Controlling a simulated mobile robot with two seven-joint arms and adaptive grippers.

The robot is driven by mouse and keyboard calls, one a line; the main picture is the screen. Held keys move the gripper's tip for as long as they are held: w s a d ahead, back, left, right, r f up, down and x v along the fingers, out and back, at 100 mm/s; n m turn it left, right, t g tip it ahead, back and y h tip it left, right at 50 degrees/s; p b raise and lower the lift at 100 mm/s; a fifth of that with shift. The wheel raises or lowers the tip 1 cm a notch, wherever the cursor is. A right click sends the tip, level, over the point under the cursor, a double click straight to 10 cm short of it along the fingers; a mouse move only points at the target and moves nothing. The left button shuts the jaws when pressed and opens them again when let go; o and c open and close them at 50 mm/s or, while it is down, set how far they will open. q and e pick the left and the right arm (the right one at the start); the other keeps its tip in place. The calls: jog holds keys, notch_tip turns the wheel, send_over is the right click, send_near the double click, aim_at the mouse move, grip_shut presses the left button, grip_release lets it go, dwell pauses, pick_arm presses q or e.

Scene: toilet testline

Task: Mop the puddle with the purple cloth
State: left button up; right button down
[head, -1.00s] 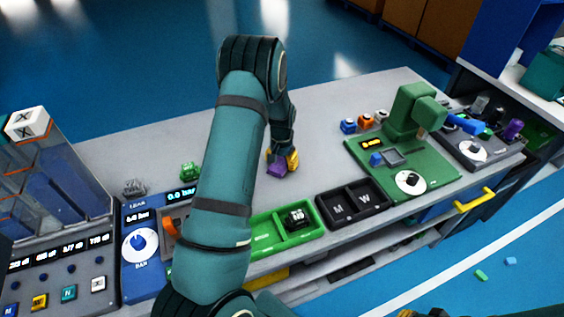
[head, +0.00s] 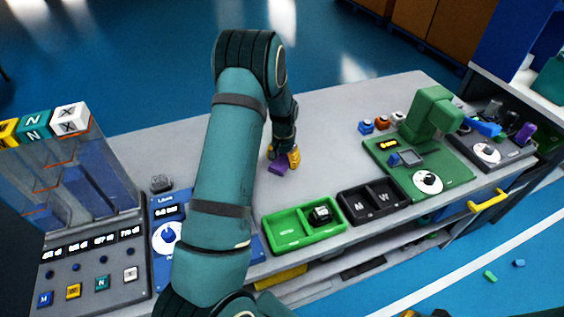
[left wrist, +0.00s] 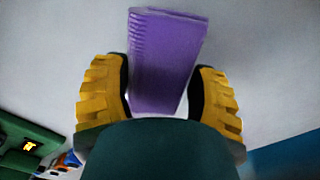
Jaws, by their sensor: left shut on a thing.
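My left gripper (head: 283,157) points down over the grey benchtop, behind the green tray in the head view. Its yellow fingers are shut on the purple cloth (head: 278,168), a small piece that shows below the fingertips. In the left wrist view the cloth (left wrist: 167,55) is a flat, ribbed purple strip between the two fingers (left wrist: 160,95). The cloth is at or close to the benchtop; I cannot tell whether it touches. I can make out no puddle in either view; my left arm hides part of the bench. My right gripper does not clearly show.
The green tray (head: 273,232) and black tray (head: 372,208) line the bench's front edge. A green press station (head: 432,178) stands right, with small coloured blocks (head: 382,123) behind it. A dial panel (head: 165,235) and a sorting rack (head: 75,190) stand left. The bench's back middle is clear.

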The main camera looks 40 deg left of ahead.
pick_arm(q)
jog(key=shift+a+r+p, duration=0.1)
jog(key=shift+r+p, duration=1.2)
jog(key=shift+r, duration=1.05)
jog(key=s+d+r+m, duration=0.1)
jog(key=s+d, duration=0.3)
jog(key=d, duration=0.8)
jog(key=s+d+r+m, duration=0.1)
jog(key=s+d, duration=0.2)
jog(key=d, duration=1)
jog(key=shift+s+d+r+b, duration=0.25)
jog(key=shift+s+d+b, duration=0.05)
jog(key=shift+s, duration=0.05)
